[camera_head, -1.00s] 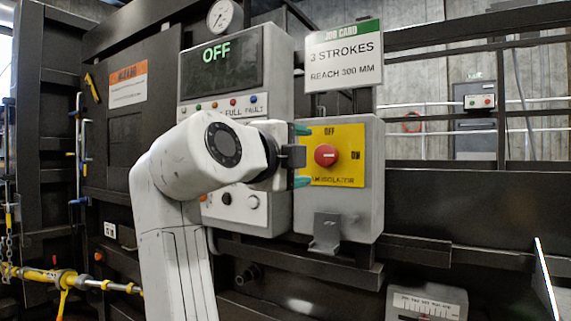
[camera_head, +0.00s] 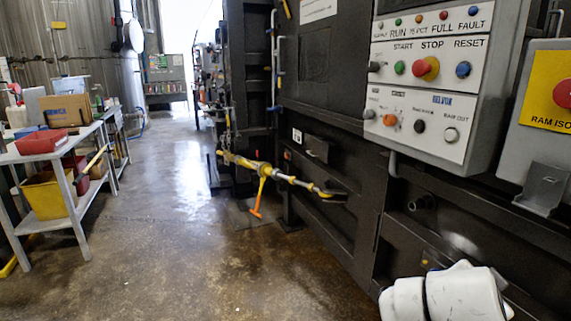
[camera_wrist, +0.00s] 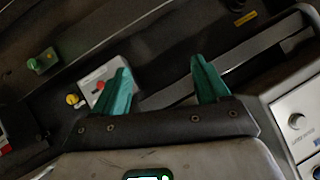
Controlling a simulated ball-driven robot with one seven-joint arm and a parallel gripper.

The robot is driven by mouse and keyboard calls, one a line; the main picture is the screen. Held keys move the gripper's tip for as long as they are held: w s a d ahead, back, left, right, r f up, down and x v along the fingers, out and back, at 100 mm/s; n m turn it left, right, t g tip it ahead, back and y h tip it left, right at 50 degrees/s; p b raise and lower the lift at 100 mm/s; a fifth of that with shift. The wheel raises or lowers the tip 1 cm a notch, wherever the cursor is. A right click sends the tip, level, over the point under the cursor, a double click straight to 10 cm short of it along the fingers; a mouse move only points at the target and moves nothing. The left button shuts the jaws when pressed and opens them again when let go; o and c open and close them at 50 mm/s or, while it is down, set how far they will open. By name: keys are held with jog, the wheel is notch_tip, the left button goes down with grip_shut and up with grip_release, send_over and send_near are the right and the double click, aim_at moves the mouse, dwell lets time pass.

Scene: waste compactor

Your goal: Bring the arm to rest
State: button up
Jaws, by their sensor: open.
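My gripper (camera_wrist: 162,88) shows in the wrist view with its two green fingers spread apart and nothing between them. It is out of the head view. There, only a white part of my arm shows at the lower right, low in front of the dark compactor body (camera_head: 345,190). In the wrist view, a grey box with a red knob (camera_wrist: 99,86) lies beyond the left finger, and a pale panel with knobs (camera_wrist: 297,122) is at the right edge.
The control panel (camera_head: 430,95) and the yellow-plated isolator box (camera_head: 549,90) are at the right. A yellow ratchet bar (camera_head: 265,170) juts from the compactor. A workbench (camera_head: 50,150) with bins stands at the left. The concrete floor (camera_head: 180,240) between is clear.

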jog(key=s+a+f+n+g+y+p, duration=0.25)
jog(key=s+f+n, duration=0.35)
jog(key=s+f, duration=0.4)
jog(key=s+a+f+n+g+y+p, duration=0.2)
jog(key=s+f+n+y, duration=0.25)
jog(key=s+f, duration=0.55)
jog(key=s+a+f+n+g+y, duration=0.1)
jog(key=s+a+n, duration=0.1)
jog(key=s, duration=0.3)
jog(key=s+a+f+n+g+p, duration=0.1)
jog(key=s+a+n, duration=0.1)
jog(key=s, duration=0.4)
jog(key=shift+f+y, duration=0.35)
jog(key=shift+y, duration=0.05)
jog(key=shift+n, duration=0.25)
